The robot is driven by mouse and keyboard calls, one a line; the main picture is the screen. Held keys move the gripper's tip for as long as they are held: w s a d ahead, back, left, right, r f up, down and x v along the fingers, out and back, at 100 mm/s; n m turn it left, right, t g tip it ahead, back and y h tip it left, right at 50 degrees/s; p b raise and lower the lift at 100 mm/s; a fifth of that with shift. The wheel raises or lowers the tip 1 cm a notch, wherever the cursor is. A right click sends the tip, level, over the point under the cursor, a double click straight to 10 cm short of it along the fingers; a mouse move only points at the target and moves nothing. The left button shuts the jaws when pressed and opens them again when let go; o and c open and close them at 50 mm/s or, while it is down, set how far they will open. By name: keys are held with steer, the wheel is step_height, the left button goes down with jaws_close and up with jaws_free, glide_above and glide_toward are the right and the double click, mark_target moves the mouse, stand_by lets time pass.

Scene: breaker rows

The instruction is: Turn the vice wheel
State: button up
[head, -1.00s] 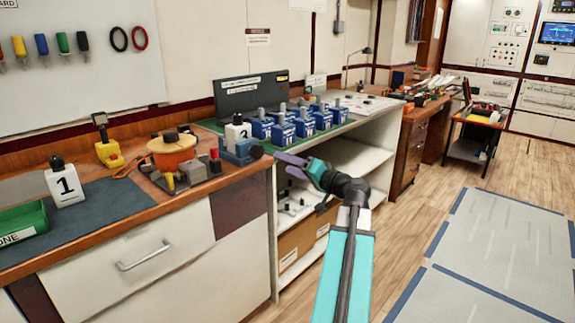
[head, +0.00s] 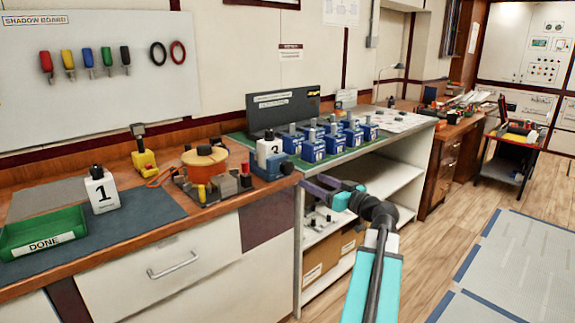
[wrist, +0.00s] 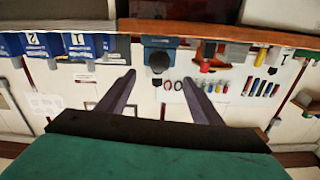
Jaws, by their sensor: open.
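A small blue vice (head: 268,166) sits at the right front corner of the wooden bench. Its dark round wheel or knob (head: 287,167) faces the aisle. In the wrist view, the picture is upside down, and the vice (wrist: 160,43) and its wheel (wrist: 158,62) show between and beyond my fingers. My gripper (head: 306,183) is just right of and slightly below the wheel in the head view. Its two purple-grey fingers (wrist: 158,80) are apart with nothing between them. I see no contact with the wheel; the exact gap is hard to judge.
A white bottle marked 2 (head: 268,148) stands behind the vice. An orange round device (head: 204,165) is to its left. Several blue breakers (head: 335,140) stand on a green mat at right. A green DONE tray (head: 42,232) is far left. The aisle floor is clear.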

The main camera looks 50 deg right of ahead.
mark_target(290, 169)
steer(key=n+p, duration=0.1)
steer(key=p, duration=0.3)
steer(key=shift+w+r+n, duration=0.15)
steer(key=shift+r+n, duration=0.15)
steer(key=shift+n, duration=0.1)
steer(key=shift+p, duration=1.2)
steer(key=shift+d, duration=0.1)
steer(key=w, duration=0.4)
steer(key=w+p, duration=0.1)
steer(key=w, duration=0.4)
steer(key=w+d+p, duration=0.1)
steer(key=w, duration=0.3)
steer(key=shift+w, duration=0.4)
steer(key=shift+f, duration=0.1)
steer(key=c, duration=1.1)
